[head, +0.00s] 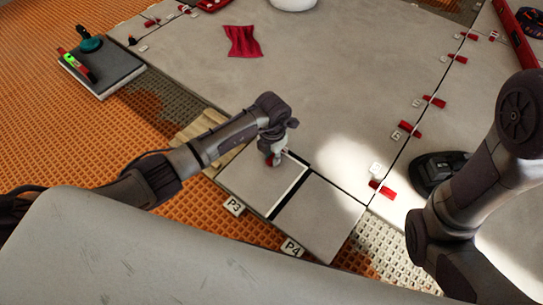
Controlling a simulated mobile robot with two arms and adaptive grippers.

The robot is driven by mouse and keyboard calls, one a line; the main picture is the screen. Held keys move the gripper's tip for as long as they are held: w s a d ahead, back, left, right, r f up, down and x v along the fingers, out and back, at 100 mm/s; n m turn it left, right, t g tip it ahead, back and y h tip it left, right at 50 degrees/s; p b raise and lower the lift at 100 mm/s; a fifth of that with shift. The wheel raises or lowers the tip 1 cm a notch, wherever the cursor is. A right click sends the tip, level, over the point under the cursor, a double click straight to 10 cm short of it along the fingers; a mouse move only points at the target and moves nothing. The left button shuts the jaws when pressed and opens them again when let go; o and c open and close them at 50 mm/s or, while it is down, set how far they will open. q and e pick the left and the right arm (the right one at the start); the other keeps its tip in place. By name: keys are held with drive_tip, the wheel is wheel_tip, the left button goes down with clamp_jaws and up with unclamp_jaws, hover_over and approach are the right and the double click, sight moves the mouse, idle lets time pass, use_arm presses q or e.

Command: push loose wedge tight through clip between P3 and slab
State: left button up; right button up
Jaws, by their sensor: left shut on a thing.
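My left gripper (276,157) is at the far edge of tile P3 (257,185), where it meets the large slab (290,90). It is shut on a small red wedge (268,159), mostly hidden by the fingers. A small whitish piece shows beside the fingertips; I cannot tell whether it is the clip or how far the wedge sits in it. The P3 label (234,205) is at the tile's near edge. My right arm is at the right of the head view, but its gripper is not visible.
Tile P4 (320,215) lies right of P3, across a dark gap. Red wedges with white clips, such as one (383,190), line the slab's right joint. A red cloth (243,41) lies on the slab. A grey slab with a level (77,67) is far left.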

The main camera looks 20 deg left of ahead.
use_arm(q)
drive_tip(key=shift+w+d+r+b, duration=0.1)
drive_tip(key=shift+w+d+b, duration=0.2)
drive_tip(key=shift+w, duration=0.35)
idle(0.7)
drive_tip(key=o, duration=0.9)
drive_tip(key=shift+c, duration=0.2)
drive_tip(key=shift+s+a, duration=0.1)
